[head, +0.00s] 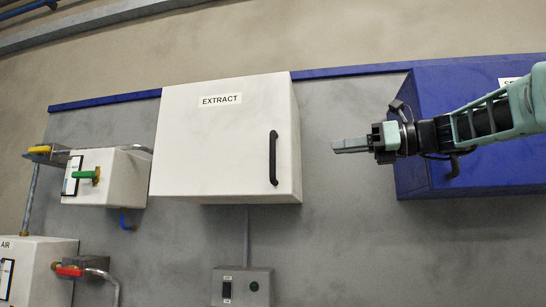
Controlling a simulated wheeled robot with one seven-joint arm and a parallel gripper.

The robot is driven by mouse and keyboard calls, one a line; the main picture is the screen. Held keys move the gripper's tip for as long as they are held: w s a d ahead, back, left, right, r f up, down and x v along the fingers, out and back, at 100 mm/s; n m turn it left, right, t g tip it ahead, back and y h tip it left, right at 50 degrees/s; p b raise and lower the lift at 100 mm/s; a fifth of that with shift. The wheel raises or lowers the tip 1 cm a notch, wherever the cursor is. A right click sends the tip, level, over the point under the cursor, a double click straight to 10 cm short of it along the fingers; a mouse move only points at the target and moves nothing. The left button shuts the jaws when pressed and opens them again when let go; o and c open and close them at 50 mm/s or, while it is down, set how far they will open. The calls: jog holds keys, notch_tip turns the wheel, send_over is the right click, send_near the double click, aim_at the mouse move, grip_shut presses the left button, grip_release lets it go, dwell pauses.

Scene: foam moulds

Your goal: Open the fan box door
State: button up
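A white box labelled EXTRACT (222,150), which I take to be the fan box, hangs on the grey wall panel left of centre. Its front door looks closed. A black vertical bar handle (273,158) is on the right side of the door. My gripper (340,146) is to the right of the box, its fingers pointing left toward the handle with a clear gap between in the picture. The fingers are seen from the side and overlap, so their opening is hidden. Nothing shows in them.
A blue box (425,110) hangs at the right, partly behind my arm, its label mostly hidden. At the left are a white unit with a green lever (87,174) and another with a red lever (70,270). A grey switch box (242,287) is below.

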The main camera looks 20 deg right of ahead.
jog(key=p, duration=0.5)
send_over(273, 173)
jog(key=shift+w+d+r, duration=0.15)
jog(key=shift+w+r, duration=0.1)
jog(key=shift+w, duration=0.15)
grip_shut()
